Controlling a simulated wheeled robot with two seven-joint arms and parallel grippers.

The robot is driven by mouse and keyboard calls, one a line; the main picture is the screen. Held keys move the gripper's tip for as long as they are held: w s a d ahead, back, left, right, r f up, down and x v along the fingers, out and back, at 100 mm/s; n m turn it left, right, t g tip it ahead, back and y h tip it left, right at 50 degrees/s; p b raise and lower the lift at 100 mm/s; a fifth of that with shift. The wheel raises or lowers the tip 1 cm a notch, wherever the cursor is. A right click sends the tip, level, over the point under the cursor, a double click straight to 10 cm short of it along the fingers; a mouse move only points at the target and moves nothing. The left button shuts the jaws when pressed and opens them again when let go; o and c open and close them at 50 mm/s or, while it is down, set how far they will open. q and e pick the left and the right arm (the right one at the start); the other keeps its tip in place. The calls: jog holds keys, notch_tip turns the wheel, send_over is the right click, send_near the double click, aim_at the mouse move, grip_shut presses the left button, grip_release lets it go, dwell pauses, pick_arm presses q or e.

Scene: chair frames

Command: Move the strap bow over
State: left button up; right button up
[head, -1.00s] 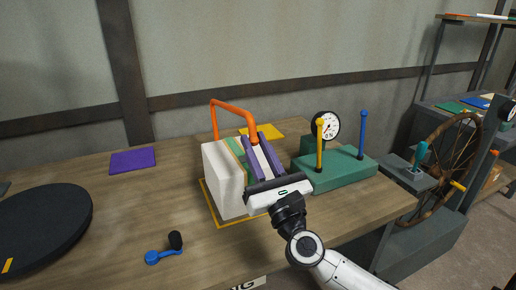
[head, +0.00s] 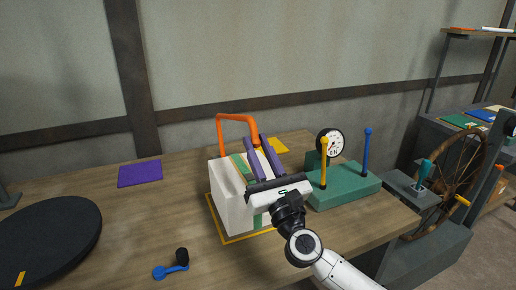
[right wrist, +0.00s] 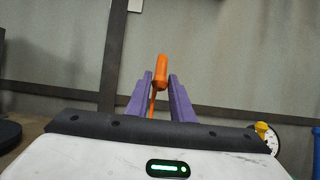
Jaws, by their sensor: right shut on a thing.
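The strap bow (head: 237,117) is an orange bent bar standing up at the white block (head: 228,203), above its top. The block has a green band (head: 242,166) and stands inside a yellow outline on the bench. My right gripper (head: 257,139) reaches over the block with its two purple fingers on the bow's right-hand part. In the right wrist view the orange bow (right wrist: 161,72) sits between the fingertips, which are shut on it. The bow's lower ends are hidden behind the block and fingers. My left gripper is not in view.
A green base (head: 345,188) with a yellow post, a blue post and a dial (head: 330,143) stands close right of the gripper. A black disc (head: 45,240) lies at the left. A blue lever with a black knob (head: 172,270) is at the front.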

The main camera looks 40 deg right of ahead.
aim_at(256, 136)
jog(key=shift+r, duration=0.4)
jog(key=shift+o, duration=0.2)
jog(key=shift+w+d+r+p, duration=0.25)
jog(key=shift+w+r+p, duration=0.5)
jog(key=shift+r, duration=0.2)
jog(key=shift+w+d+r+p, duration=0.2)
jog(key=shift+w+r+p, duration=0.4)
jog(key=shift+w+r, duration=0.2)
jog(key=shift+w+d+r+p, duration=0.15)
jog(key=shift+w+r+p, duration=0.45)
jog(key=shift+w+r, duration=0.15)
jog(key=shift+w+d+r+p, duration=0.2)
jog(key=shift+w+r+p, duration=0.4)
jog(key=shift+w+r, duration=0.15)
jog(key=shift+c, duration=0.2)
jog(key=shift+o, duration=0.2)
jog(key=shift+r+x, duration=0.25)
jog(key=shift+x, duration=1)
jog(key=shift+s, duration=0.1)
jog(key=shift+c, duration=0.2)
jog(key=shift+r, duration=0.15)
